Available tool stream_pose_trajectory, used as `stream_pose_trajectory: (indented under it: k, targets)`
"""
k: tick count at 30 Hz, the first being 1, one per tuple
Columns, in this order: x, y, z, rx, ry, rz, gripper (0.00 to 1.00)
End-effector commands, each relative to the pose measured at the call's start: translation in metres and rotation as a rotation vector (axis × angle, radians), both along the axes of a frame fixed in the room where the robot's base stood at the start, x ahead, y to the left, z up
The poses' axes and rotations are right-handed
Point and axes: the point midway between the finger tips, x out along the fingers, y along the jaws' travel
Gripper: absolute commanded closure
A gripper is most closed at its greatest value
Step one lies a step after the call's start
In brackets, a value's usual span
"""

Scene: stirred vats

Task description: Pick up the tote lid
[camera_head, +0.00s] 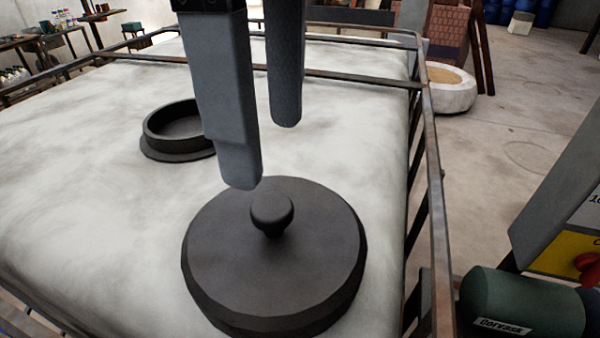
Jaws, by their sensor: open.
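The tote lid (270,268) is a round dark grey disc with a small knob (272,208) at its centre. It lies flat on the top of a large white tote (70,190). My gripper (265,155) comes down from the top of the view with its two fingers apart and nothing between them. The left fingertip is just above and behind the knob in the picture, and the right fingertip is farther back. I cannot tell whether either touches the knob. A dark round collar (170,152) around an opening stands on the tote behind the lid, partly hidden by the left finger.
A metal cage rail (436,210) runs along the tote's right side, with more bars across the back. A green motor (520,305) and a grey panel with a red knob (588,265) stand at the right. A round stone basin (455,92) is on the floor beyond.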

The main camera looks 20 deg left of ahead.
Motion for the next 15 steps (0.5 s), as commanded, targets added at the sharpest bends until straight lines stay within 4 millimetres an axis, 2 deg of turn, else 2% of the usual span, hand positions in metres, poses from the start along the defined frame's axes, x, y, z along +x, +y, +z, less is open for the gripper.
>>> stream_pose_trajectory:
  k: [11, 15]
  targets:
    - [0.000, 0.000, -0.038, -0.001, 0.003, 0.001, 0.42]
    - [0.000, 0.002, -0.059, 0.000, 0.003, 0.001, 0.42]
